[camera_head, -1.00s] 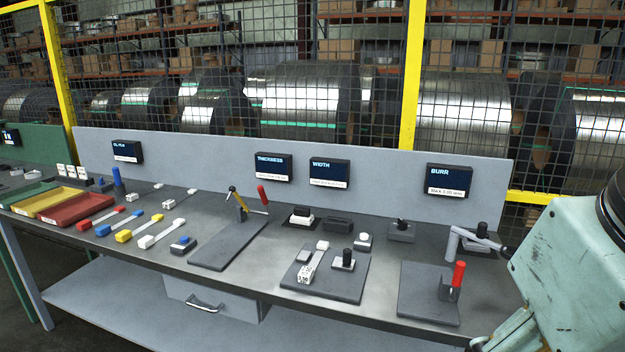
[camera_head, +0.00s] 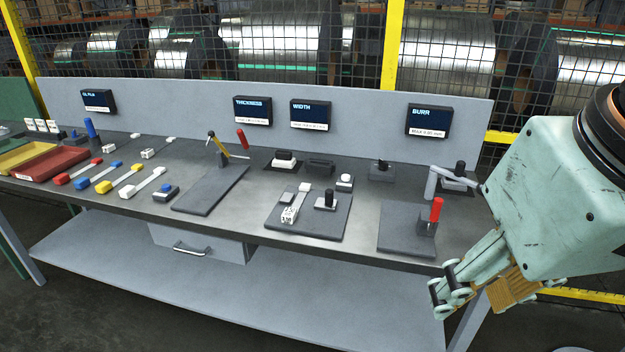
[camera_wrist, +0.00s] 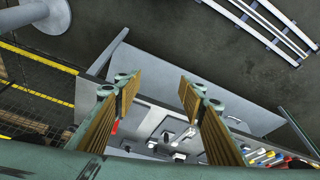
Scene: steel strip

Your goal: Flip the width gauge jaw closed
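The width gauge (camera_head: 337,229) is a dark grey plate on the bench, below the WIDTH display (camera_head: 310,114). On it are a block with a black knob (camera_head: 325,200), a small grey block (camera_head: 287,198) and a pale strip (camera_head: 301,200) with a white labelled block at its near end. I cannot tell which part is the jaw or how it stands. My gripper (camera_wrist: 158,85) is open and empty, its two ribbed fingers apart in the wrist view. In the head view it hangs at the bench's front right, well right of the gauge and apart from it.
The burr plate (camera_head: 400,238) with its red handle (camera_head: 436,209) lies between the gauge and my gripper. A grey lever fixture (camera_head: 432,184) stands behind it. The thickness plate (camera_head: 205,196) is left of the gauge. A backboard and mesh fence close the rear.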

